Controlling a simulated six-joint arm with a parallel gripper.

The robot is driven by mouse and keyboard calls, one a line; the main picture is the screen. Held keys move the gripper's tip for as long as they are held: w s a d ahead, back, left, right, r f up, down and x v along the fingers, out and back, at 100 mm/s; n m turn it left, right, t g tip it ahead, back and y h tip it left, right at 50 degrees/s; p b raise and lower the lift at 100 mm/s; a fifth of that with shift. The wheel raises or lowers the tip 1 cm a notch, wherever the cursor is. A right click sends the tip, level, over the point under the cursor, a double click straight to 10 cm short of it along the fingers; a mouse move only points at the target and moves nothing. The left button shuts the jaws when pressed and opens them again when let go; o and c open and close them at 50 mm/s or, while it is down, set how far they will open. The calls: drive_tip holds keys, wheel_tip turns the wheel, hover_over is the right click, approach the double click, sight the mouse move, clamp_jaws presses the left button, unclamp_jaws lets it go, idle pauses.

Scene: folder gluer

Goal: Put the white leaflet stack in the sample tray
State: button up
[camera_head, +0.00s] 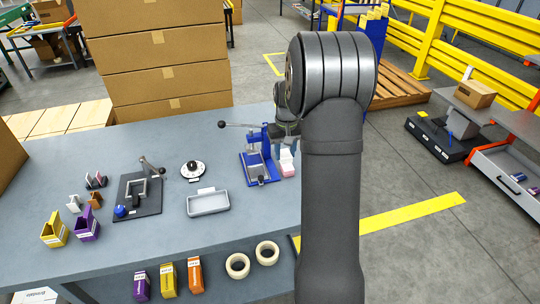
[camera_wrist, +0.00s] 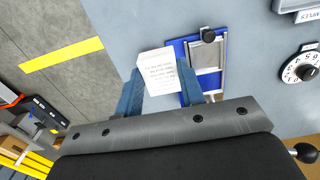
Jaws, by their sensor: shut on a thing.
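The white leaflet stack (camera_wrist: 157,68) with printed lines is between the blue fingers of my gripper (camera_wrist: 160,80) in the wrist view. My gripper is shut on it. In the head view a small pale stack (camera_head: 287,157) shows just left of my arm, beside the blue press. My gripper is mostly hidden behind my arm there. I cannot tell whether the stack touches the table. The sample tray seems to be the shallow pale grey tray (camera_head: 208,203) on the table, left of the press. It looks empty.
The blue lever press (camera_head: 258,155) stands between the stack and the tray; it also shows in the wrist view (camera_wrist: 204,58). A round dial (camera_head: 194,171) lies behind the tray. A dark fixture (camera_head: 138,195) with a lever is left of it. Table space in front of the tray is clear.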

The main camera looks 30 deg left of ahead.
drive_tip(key=shift+d+r, duration=0.3)
drive_tip(key=shift+d, duration=0.2)
drive_tip(key=shift+s+r, duration=0.15)
drive_tip(key=shift+s, duration=0.1)
drive_tip(key=s+a, duration=0.4)
drive_tip(key=s, duration=0.4)
drive_tip(key=s+a, duration=0.4)
drive_tip(key=s, duration=0.4)
hover_over(209, 206)
wheel_tip(209, 206, down, 7)
drive_tip(key=shift+w+d+f, duration=0.15)
drive_tip(key=shift+f, duration=0.05)
drive_tip(key=shift+a+f, duration=0.25)
drive_tip(key=shift+f, duration=1.9)
